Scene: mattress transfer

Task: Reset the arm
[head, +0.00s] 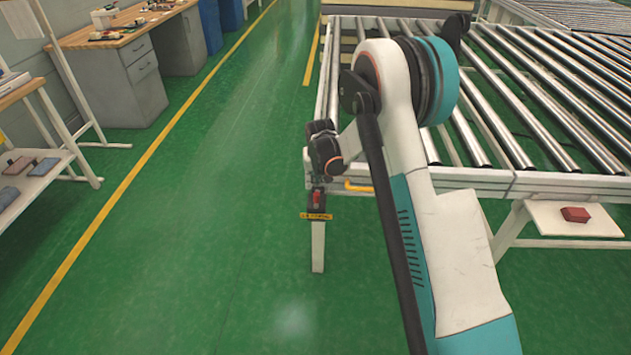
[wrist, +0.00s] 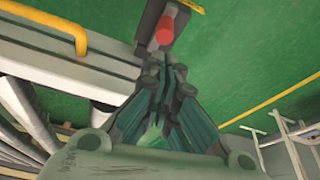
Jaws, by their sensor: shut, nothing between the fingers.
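My arm reaches forward in the head view, its white and teal links bent over the near left corner of the roller conveyor (head: 520,185). My gripper (wrist: 168,68) points at a red button (wrist: 165,30) on a dark box in the wrist view. Its fingers are together with nothing between them. In the head view the red button (head: 316,197) sits on a post with a yellow label, just below the wrist end of my arm. I cannot tell whether the fingertips touch the button. My gripper is mostly hidden behind the wrist in the head view.
Workbenches (head: 140,70) stand at the left. The green floor (head: 215,190) between is clear.

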